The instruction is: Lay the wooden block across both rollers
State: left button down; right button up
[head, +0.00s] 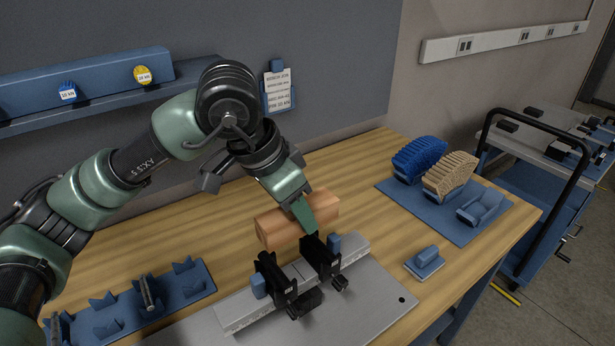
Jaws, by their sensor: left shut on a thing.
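The wooden block (273,228) is an orange-brown bar with rounded edges. My left gripper (305,215), with green fingers, is shut on it near its middle and partly hides it. The block is lengthwise from left to right, slightly tilted in the picture, and appears just behind and above the two rollers. The left roller (274,279) and the right roller (321,258) sit in black supports on a grey graduated rail. The gap between block and rollers is hard to judge. My right gripper is not in view.
The rail stands on a grey plate (374,306) on the wooden table. A blue rack (180,287) is at front left. A blue mat (466,229) with blue and tan lattice arches (418,158) lies right. A small blue piece (425,262) sits between. A cart stands beyond.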

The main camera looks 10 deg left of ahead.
aim_at(297, 230)
pick_arm(q)
jog(key=shift+f, duration=0.25)
jog(key=f, duration=0.1)
jog(key=f+b, duration=0.1)
jog(key=f, duration=0.1)
jog(key=shift+s+f+b, duration=0.25)
jog(key=shift+b, duration=0.05)
jog(key=shift+f, duration=0.9)
jog(key=shift+f+b, duration=0.45)
jog(key=shift+b, duration=0.4)
jog(key=c, duration=0.7)
grip_release()
jog(key=shift+c, duration=0.2)
